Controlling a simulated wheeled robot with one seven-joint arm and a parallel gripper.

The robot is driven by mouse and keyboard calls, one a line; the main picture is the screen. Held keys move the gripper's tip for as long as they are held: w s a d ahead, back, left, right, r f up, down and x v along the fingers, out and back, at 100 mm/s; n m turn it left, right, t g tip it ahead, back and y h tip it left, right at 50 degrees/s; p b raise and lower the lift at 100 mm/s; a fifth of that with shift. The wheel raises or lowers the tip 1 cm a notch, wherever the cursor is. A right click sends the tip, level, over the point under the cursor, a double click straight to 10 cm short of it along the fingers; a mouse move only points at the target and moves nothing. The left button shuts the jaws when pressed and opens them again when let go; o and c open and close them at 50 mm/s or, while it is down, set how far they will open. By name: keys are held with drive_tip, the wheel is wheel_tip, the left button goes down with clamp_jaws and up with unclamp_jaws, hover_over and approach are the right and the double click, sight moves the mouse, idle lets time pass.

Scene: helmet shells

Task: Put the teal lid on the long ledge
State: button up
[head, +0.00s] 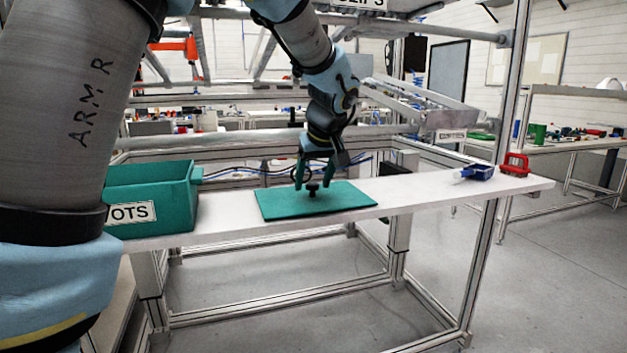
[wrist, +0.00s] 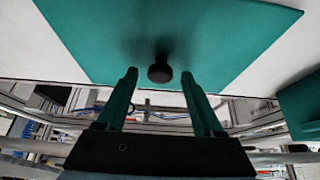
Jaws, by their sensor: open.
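The teal lid (head: 275,204) is a flat rectangle with a dark round knob (head: 312,190) in its middle. It lies on the long white ledge (head: 415,190), right of the teal bin. My gripper (head: 314,184) is over the lid with its fingers pointing down around the knob's height. In the wrist view the two teal fingers (wrist: 160,82) are apart, and the black knob (wrist: 160,70) shows between and just beyond their tips. The lid also fills the top of the wrist view (wrist: 220,35). I cannot tell if the fingers touch anything.
A teal open bin (head: 165,190) with a white label stands at the ledge's left end. A blue object (head: 477,173) and a red object (head: 515,164) sit near its right end. Bare ledge lies between the lid and the blue object. A metal frame stands behind.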

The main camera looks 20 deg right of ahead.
drive_tip(key=b+v, duration=0.1)
drive_tip(key=v, duration=1.1)
